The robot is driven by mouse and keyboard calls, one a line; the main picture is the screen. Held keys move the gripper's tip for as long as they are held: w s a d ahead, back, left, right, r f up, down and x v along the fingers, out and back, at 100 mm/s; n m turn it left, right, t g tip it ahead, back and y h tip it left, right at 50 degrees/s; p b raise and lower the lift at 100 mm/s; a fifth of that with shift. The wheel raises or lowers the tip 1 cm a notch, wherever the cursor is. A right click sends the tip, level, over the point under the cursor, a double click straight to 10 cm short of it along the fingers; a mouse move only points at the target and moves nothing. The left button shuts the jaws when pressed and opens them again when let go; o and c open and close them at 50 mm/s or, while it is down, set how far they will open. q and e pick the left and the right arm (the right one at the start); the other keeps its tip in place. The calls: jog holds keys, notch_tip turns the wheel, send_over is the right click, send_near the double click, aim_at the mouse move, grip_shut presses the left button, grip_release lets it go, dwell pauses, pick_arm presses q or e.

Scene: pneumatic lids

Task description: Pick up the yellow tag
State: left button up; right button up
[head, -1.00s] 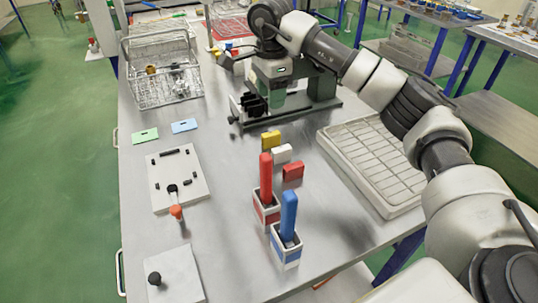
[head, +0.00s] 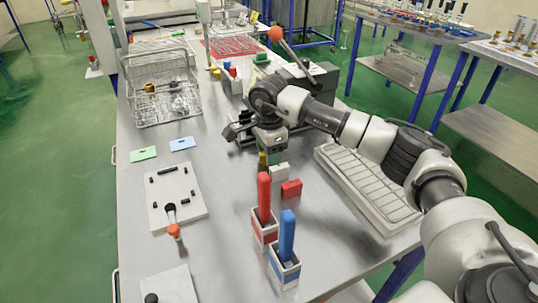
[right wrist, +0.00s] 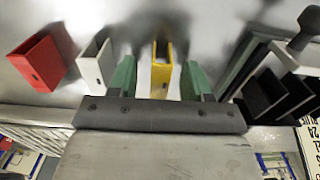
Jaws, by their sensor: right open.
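In the head view my right gripper (head: 270,150) points down over that spot and mostly hides the yellow tag. A white tag (head: 279,172) and a red tag (head: 291,188) stand in a row beside it; in the right wrist view they are to its left. My left gripper is not in view.
Red (head: 264,195) and blue (head: 287,235) upright pieces stand in holders in front. A pale ribbed tray (head: 345,175) lies right, a wire basket (head: 160,95) back left. Dark machinery (right wrist: 270,95) is close to the right finger.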

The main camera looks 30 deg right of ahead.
grip_shut()
jog(key=shift+r, duration=0.1)
dwell(0.3)
